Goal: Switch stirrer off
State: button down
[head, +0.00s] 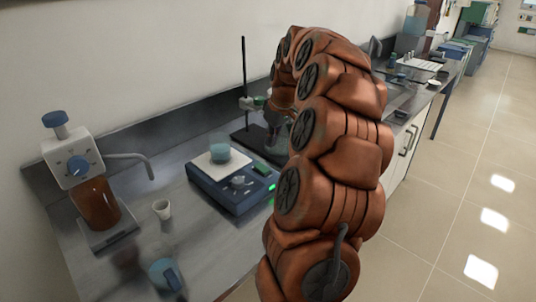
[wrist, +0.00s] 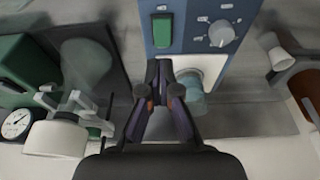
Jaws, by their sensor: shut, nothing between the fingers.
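The stirrer (head: 225,205) is a blue box with a white top plate on the bench, left of my arm in the head view. A beaker of blue liquid (head: 220,153) stands on its plate. Its front has a round grey knob (head: 240,182) and a green rocker switch (head: 263,169). In the wrist view the stirrer (wrist: 190,36) is at the top, with the green switch (wrist: 162,30) left of the knob (wrist: 221,33). My gripper (wrist: 165,66) is shut and empty, its tips just below the switch in that picture. Contact cannot be told.
A bottle-top dispenser on an amber bottle (head: 97,203) and a small white cup (head: 161,209) stand left of the stirrer. A stand with a dark rod (head: 244,80) is behind it. A gauge (wrist: 17,124) shows in the wrist view. The floor at right is clear.

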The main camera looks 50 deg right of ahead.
jog(key=shift+v, duration=1.8)
jog(key=shift+s, duration=0.1)
jog(key=shift+w+a+r+t+p, duration=0.25)
jog(key=shift+w+t+p, duration=0.35)
jog(key=shift+p, duration=0.55)
jog(key=shift+w, duration=0.1)
jog(key=shift+f, duration=0.1)
jog(key=p, duration=0.5)
send_near(259, 165)
jog(key=x, duration=0.5)
jog(key=shift+w+f, duration=0.1)
jog(key=shift+w, duration=0.2)
jog(key=shift+x, duration=0.8)
